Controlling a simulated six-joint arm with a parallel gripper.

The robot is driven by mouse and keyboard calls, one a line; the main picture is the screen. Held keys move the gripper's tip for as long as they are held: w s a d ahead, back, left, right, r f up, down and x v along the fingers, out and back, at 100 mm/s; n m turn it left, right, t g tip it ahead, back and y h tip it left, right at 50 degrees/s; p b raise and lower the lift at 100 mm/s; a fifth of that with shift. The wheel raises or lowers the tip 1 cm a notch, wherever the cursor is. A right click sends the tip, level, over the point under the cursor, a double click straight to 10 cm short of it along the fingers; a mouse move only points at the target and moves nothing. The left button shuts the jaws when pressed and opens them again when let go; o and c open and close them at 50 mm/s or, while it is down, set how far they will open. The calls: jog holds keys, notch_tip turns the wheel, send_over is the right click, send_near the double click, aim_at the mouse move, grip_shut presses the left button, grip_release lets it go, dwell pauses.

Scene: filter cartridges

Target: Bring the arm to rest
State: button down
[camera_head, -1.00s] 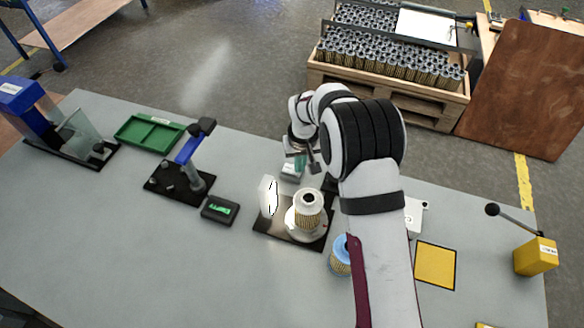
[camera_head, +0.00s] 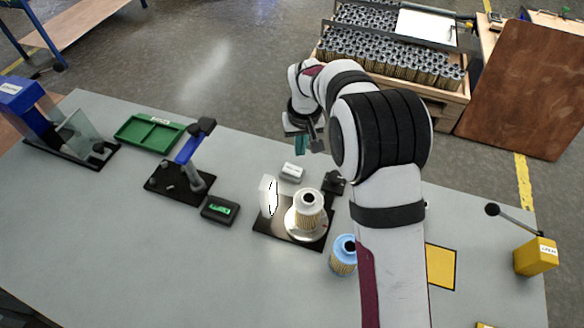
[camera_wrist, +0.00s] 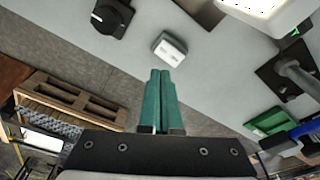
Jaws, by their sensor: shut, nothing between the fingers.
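My gripper (camera_head: 301,146) is raised over the far edge of the table, empty, with its green fingers closed together. The fingers also show shut in the wrist view (camera_wrist: 160,75). Below and in front of it a small white box (camera_head: 291,172) lies on the table; it also shows in the wrist view (camera_wrist: 170,48), just beyond the fingertips. My arm crosses the right half of the head view and hides part of the table behind it.
A filter cartridge (camera_head: 309,205) stands on a round fixture on a dark plate. A blue-capped cartridge (camera_head: 343,256) stands right of it. A green tray (camera_head: 150,132), a blue-handled press (camera_head: 188,160) and a small display (camera_head: 220,210) are at left. A yellow box (camera_head: 536,256) stands at right.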

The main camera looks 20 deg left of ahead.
dwell(0.3)
jog(key=s+d+r+m, duration=0.3)
jog(key=s+d+r, duration=0.3)
jog(key=d+r, duration=0.35)
jog(key=s+d+r+m+g, duration=0.1)
jog(key=s+d+m, duration=0.3)
jog(key=s, duration=0.8)
jog(key=s+d+m+y, duration=0.1)
jog(key=s+d+m, duration=0.3)
jog(key=s+d, duration=0.4)
jog(key=s, duration=0.5)
jog(key=shift+s+r+m+g, duration=0.3)
jog(key=shift+r+g, duration=0.1)
